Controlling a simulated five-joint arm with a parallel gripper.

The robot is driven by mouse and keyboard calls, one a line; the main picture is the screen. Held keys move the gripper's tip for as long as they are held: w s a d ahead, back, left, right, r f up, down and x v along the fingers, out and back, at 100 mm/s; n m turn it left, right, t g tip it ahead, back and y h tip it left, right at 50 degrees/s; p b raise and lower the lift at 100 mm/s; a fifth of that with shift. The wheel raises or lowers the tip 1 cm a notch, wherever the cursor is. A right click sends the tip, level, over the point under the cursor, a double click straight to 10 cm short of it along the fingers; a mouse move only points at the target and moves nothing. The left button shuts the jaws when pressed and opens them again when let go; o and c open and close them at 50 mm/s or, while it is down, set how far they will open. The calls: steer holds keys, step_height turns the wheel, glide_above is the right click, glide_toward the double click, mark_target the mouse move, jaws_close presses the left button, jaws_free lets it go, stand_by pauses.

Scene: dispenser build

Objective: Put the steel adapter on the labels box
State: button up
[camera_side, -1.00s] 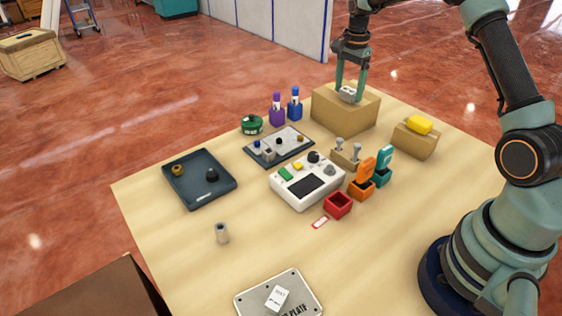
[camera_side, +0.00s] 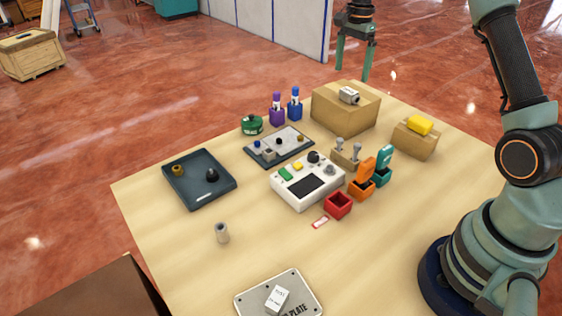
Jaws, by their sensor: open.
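A small grey metallic block (camera_side: 349,95), which looks like the steel adapter, rests on top of the larger cardboard box (camera_side: 344,115) at the back of the table. I take that box to be the labels box, but I can read no label on it. My gripper (camera_side: 353,76) is open and empty. It hangs above and behind the box in the picture, with its two fingers pointing down, clear of the grey block.
A smaller box (camera_side: 415,140) with a yellow block (camera_side: 420,125) stands to the right. A white device (camera_side: 307,182), coloured holders, a dark tray (camera_side: 200,181) and a grey cylinder (camera_side: 222,233) occupy the table. A metal plate (camera_side: 308,290) lies in front.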

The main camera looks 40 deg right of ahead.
mark_target(348, 91)
step_height(348, 91, up, 6)
steer(key=s+a+r+n+t, duration=0.3)
steer(key=s+a+r+n, duration=0.45)
steer(key=a, duration=0.35)
steer(key=s+a+f+n+t, duration=0.2)
steer(key=s+a+f+n, duration=0.4)
steer(key=s, duration=0.7)
steer(key=a+n, duration=0.2)
steer(key=n, duration=0.2)
steer(key=shift+a+f+t, duration=0.15)
steer(key=shift+a+t, duration=0.15)
